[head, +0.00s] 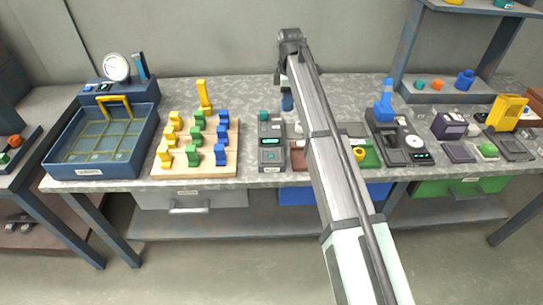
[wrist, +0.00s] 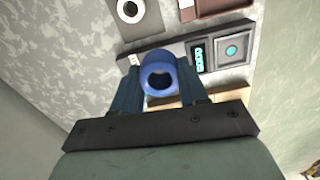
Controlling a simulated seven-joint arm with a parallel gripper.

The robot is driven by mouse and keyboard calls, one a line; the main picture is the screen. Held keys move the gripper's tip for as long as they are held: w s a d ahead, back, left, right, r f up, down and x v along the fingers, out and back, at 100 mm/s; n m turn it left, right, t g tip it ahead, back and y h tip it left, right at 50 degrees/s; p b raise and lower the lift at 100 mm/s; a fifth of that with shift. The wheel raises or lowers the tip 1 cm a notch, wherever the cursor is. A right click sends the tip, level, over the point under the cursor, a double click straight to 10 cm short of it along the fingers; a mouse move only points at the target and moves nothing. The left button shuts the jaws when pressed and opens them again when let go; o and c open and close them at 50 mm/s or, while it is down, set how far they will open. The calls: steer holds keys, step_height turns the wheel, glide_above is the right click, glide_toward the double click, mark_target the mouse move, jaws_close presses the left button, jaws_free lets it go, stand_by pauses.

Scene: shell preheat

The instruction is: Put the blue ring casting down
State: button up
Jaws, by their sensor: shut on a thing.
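The blue ring casting (wrist: 158,74) is between the two fingers of my gripper (wrist: 160,84) in the wrist view, its round opening facing the camera. My gripper is shut on it. In the head view my arm reaches to the back of the bench, and the blue casting (head: 287,103) shows small under its end. In the wrist view the casting overlaps the edge of a dark grey instrument with a green display (wrist: 198,58) and a teal round piece (wrist: 231,50). I cannot tell the height of the casting above the surface.
A wooden board (head: 158,172) carries several yellow, green and blue castings. A blue basin (head: 88,172) stands at the far left. A grey instrument (head: 271,156) stands right of the board. A pale ring (wrist: 130,10) and a brown tray (wrist: 218,6) lie beyond the casting. My arm hides part of the bench.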

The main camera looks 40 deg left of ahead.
steer(key=s, duration=1)
steer(key=m, duration=0.3)
glide_above(271, 156)
steer(key=shift+f, duration=4.8)
steer(key=shift+f, duration=0.15)
steer(key=o, duration=1.1)
step_height(271, 156, up, 12)
steer(key=shift+r, duration=0.2)
